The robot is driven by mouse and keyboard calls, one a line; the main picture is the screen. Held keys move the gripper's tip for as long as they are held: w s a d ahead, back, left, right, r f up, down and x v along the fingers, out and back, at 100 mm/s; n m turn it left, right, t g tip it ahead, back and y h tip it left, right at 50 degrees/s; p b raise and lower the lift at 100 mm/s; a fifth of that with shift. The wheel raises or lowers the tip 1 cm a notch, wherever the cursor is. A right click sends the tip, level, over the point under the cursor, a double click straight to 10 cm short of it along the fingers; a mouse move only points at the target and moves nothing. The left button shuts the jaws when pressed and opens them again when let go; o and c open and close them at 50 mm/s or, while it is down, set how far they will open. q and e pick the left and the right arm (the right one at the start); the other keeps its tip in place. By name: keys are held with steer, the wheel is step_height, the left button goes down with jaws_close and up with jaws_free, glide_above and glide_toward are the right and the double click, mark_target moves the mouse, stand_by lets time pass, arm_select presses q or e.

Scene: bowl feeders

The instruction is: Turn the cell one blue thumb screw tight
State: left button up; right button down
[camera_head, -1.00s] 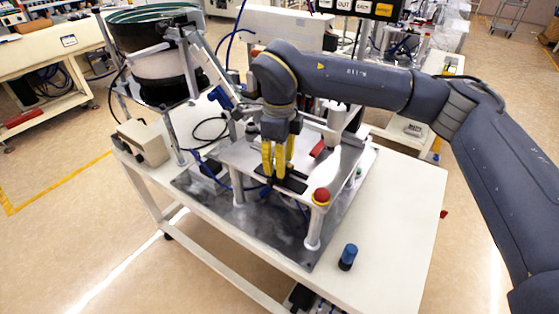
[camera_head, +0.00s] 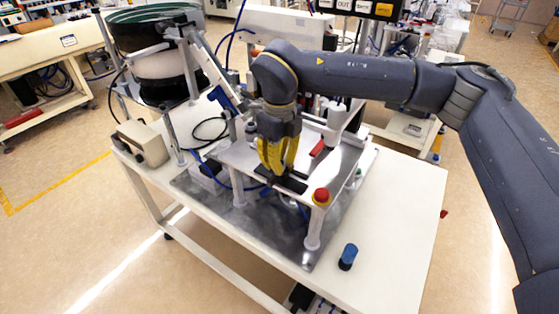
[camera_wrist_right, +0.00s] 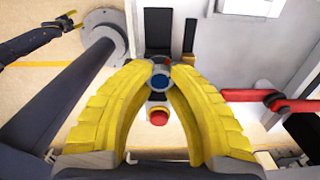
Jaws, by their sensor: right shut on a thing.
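My right gripper (camera_head: 277,172) points down at the raised plate of the bowl feeder station in the head view. Its yellow fingers look close together there and hide what is between them. In the right wrist view, the fingertips (camera_wrist_right: 159,79) meet around a small round blue thumb screw (camera_wrist_right: 158,81), seen from above over a dark bracket. My left gripper (camera_wrist_right: 70,20) shows only in the right wrist view, at the upper left, with its yellow fingers apart and nothing visible between them.
A red button (camera_head: 321,195) stands on the plate's front corner, close to my right gripper. The bowl feeder (camera_head: 160,55) is at back left. The table's right side is mostly clear.

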steer(key=shift+m, duration=0.5)
steer(key=c, duration=1.1)
jaws_free()
steer(key=shift+r, duration=0.1)
step_height(320, 180, up, 12)
steer(key=shift+a, duration=0.1)
